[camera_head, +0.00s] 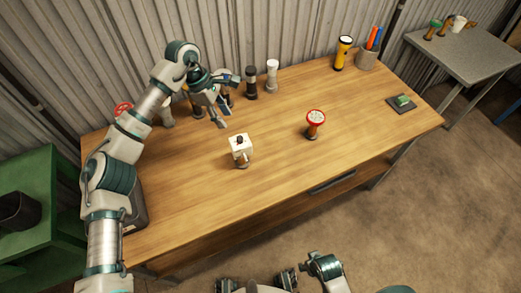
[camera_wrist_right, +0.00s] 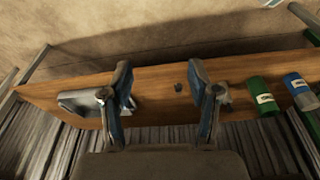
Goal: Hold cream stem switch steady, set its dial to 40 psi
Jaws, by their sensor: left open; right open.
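The cream stem switch (camera_head: 240,145) stands upright on the wooden table, left of its middle. It has a pale box-shaped head with a small dark dial (camera_head: 239,140) on top; the dial's reading is too small to make out. My left gripper (camera_head: 229,101) is open and empty, above the table behind and slightly left of the switch, apart from it. My right gripper (camera_wrist_right: 158,75) is open in the right wrist view, with nothing between its fingers. I cannot make out the switch in that view.
A red-topped valve (camera_head: 315,122) stands right of the switch. Dark (camera_head: 251,83) and white-topped (camera_head: 271,75) fittings, a yellow flashlight (camera_head: 343,52) and a pen cup (camera_head: 367,57) line the back. Green (camera_wrist_right: 262,97) and blue (camera_wrist_right: 299,91) cylinders show in the right wrist view.

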